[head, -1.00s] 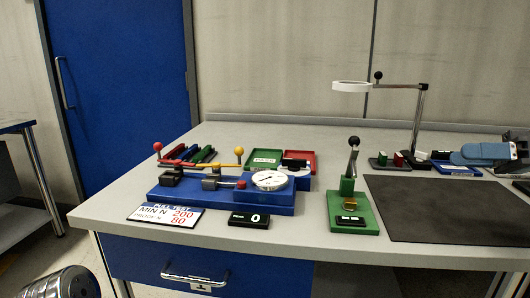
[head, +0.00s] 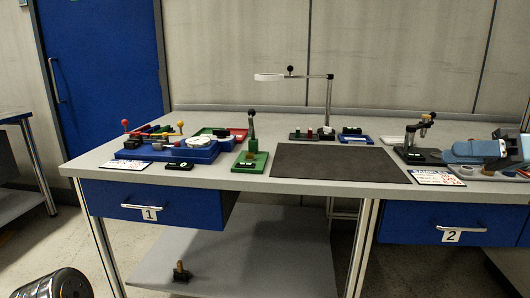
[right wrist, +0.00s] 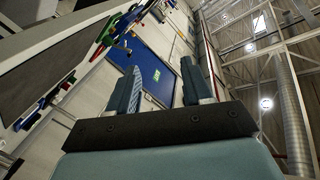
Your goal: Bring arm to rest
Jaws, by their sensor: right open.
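My right gripper (head: 460,150) is at the right edge of the head view, over the right part of the bench (head: 235,184). Its light blue body shows there, with the arm coming in from the right. In the right wrist view the two fingers of my right gripper (right wrist: 163,76) stand apart with nothing between them. They point toward the wall and a blue door (right wrist: 150,66). My left gripper is not in view.
On the bench are a blue test fixture (head: 170,150), a green base with a lever (head: 251,161), a dark mat (head: 338,163), a ring lamp (head: 283,77) and a small black stand (head: 412,155). Blue drawers hang below. The mat is bare.

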